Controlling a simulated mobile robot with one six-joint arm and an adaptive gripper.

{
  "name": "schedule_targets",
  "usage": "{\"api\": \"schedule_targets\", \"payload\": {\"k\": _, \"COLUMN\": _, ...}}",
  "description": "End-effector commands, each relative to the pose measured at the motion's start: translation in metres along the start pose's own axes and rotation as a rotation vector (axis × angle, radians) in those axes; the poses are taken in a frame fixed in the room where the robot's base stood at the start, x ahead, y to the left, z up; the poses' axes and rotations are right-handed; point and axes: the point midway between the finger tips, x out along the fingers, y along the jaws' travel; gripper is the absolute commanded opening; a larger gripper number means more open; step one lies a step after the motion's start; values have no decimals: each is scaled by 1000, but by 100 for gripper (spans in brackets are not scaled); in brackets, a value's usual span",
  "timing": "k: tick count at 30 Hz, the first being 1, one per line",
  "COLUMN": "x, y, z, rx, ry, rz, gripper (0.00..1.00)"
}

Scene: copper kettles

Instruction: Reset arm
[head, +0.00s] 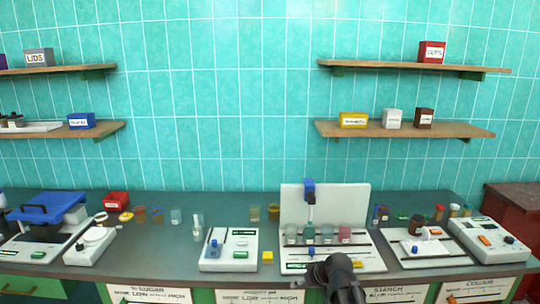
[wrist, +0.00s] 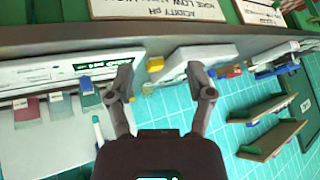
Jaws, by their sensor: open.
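My gripper (wrist: 162,78) is open in the wrist view, its two dark fingers spread apart with nothing between them. The bench edge and front labels lie beyond the fingertips, and the picture is turned upside down. In the head view a dark part of my arm shows at the bottom, right of centre, in front of the white rack station (head: 365,262); the fingers cannot be made out there. The station has a white back panel, a blue-topped post (head: 309,190) and several coloured cups. Its panel and coloured samples also show at the left of the wrist view (wrist: 45,145).
A white instrument (head: 229,250) and a small yellow block (head: 267,257) stand left of the station. A white unit with a dark jar (head: 416,225) and a white device (head: 489,238) stand right. A blue-lidded machine (head: 48,208) is far left. Wooden shelves (head: 405,130) hang above.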

Motion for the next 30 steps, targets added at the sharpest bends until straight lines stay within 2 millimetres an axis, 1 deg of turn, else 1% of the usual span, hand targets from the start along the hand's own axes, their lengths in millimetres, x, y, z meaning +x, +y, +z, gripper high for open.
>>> {"api": "schedule_targets", "payload": {"k": 1, "x": -4, "y": -2, "z": 20, "rx": 29, "ry": -69, "rz": 21, "gripper": 68}}
{"api": "schedule_targets", "payload": {"k": 6, "x": -20, "y": 2, "z": 79, "rx": 163, "ry": -304, "rz": 142, "gripper": 68}}
{"api": "schedule_targets", "payload": {"k": 9, "x": -33, "y": 6, "z": 106, "rx": 239, "ry": -412, "rz": 226, "gripper": 68}}
{"api": "schedule_targets", "payload": {"k": 12, "x": -44, "y": 10, "z": 126, "rx": 301, "ry": -487, "rz": 300, "gripper": 68}}
{"api": "schedule_targets", "payload": {"k": 15, "x": -52, "y": 12, "z": 137, "rx": 341, "ry": -533, "rz": 351, "gripper": 68}}
{"api": "schedule_targets", "payload": {"k": 18, "x": -56, "y": 13, "z": 142, "rx": 359, "ry": -552, "rz": 375, "gripper": 68}}
{"api": "schedule_targets", "payload": {"k": 30, "x": -56, "y": 13, "z": 142, "rx": 362, "ry": -554, "rz": 378, "gripper": 68}}
